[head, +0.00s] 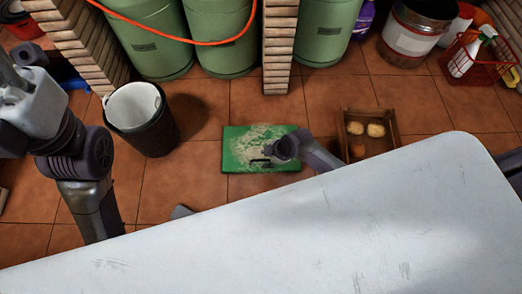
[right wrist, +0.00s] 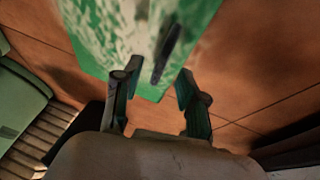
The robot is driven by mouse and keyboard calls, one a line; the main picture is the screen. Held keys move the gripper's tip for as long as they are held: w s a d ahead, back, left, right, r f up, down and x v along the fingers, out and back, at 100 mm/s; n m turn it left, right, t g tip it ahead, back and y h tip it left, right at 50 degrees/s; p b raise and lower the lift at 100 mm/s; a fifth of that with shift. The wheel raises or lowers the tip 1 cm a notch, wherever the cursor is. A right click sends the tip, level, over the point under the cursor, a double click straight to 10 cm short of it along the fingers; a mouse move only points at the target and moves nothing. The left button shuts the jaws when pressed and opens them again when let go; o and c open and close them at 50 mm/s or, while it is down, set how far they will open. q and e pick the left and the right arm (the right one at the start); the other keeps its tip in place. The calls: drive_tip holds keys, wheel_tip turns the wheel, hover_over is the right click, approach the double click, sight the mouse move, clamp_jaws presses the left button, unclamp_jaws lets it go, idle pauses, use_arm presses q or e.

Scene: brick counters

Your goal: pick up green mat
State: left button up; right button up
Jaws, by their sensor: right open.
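The green mat (head: 236,142), worn with pale patches, lies on the tiled floor beyond the white table in the head view. It fills the upper middle of the right wrist view (right wrist: 95,45), where a dark slot or handle shows near its edge. My right gripper (head: 268,157) is over the mat's near right part. In the right wrist view its fingers (right wrist: 158,95) are apart, with the mat's edge and dark part just ahead, between and beyond the tips. Contact cannot be told. My left arm hangs at the left; its gripper is hidden behind the table.
A white table (head: 330,235) fills the near side. A wooden crate (head: 394,142) with round items stands right of the mat, and a black bin (head: 150,137) to the left. Green barrels (head: 222,45) and brick pillars stand behind. A red basket (head: 478,62) is at far right.

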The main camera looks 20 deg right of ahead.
drive_tip(key=b+x, duration=0.1)
drive_tip(key=x, duration=0.1)
drive_tip(key=shift+w+a+f, duration=0.1)
drive_tip(key=shift+f, duration=0.3)
drive_tip(key=shift+c, duration=0.3)
clamp_jaws()
drive_tip(key=shift+r, duration=0.1)
